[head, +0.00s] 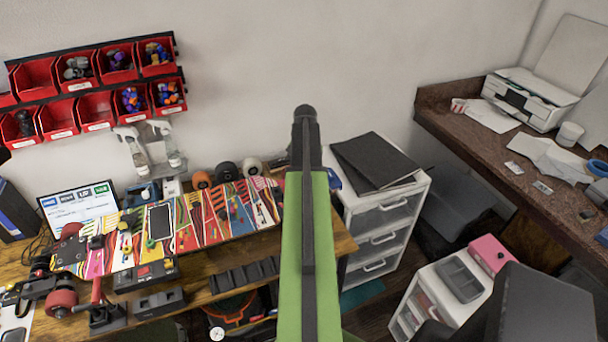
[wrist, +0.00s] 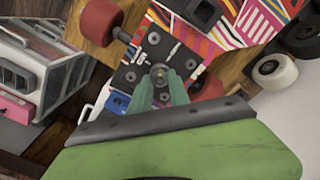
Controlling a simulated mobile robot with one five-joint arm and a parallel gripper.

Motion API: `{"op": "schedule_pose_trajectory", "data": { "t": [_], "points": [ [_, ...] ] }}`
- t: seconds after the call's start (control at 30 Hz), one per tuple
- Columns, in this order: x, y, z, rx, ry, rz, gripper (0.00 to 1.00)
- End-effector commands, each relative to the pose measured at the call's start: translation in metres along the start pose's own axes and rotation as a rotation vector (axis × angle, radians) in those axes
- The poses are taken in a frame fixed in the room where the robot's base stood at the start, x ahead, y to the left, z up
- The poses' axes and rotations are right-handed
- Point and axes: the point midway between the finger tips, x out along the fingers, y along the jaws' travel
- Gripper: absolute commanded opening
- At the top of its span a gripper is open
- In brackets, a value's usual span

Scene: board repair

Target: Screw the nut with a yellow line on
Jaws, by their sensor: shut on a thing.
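In the wrist view my gripper (wrist: 159,88) has its teal-green fingers shut on a small grey round part, seemingly the nut (wrist: 158,73). I cannot make out a yellow line on it. Behind it, in line with the fingers, is a black truck plate (wrist: 150,48) with several round fastener heads. I cannot tell whether the nut touches the plate. Red wheels show at the upper left (wrist: 101,22) and partly behind the fingers at the right (wrist: 205,88). In the head view my arm fills the middle, and I cannot make out the gripper or nut.
The striped deck (head: 190,228) lies on the wooden bench (head: 215,288). Red bins (head: 95,108) with small parts hang on the wall. A white drawer unit (head: 378,215) stands right of the bench. Another truck with red wheels (head: 62,303) is at the left.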

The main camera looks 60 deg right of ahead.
Motion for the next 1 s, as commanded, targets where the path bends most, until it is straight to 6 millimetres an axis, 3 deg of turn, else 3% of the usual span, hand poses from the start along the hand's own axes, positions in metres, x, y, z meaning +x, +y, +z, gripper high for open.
{"op": "schedule_pose_trajectory", "data": {
  "t": [0.1,0.33,0.6,0.63,0.8,1.0],
  "points": [
    [-0.0004,-0.0002,-0.0012,0.063,0.003,-0.001,0.00],
    [0.0000,-0.0002,-0.0012,0.439,0.003,-0.001,0.00],
    [0.0000,-0.0002,-0.0012,0.500,0.003,-0.001,0.00],
    [0.0000,-0.0002,-0.0012,0.500,0.003,-0.001,0.23],
    [0.0001,-0.0002,-0.0008,0.499,0.002,-0.001,0.46],
    [0.0003,-0.0002,-0.0003,0.498,0.001,0.000,0.48]
  ]
}}
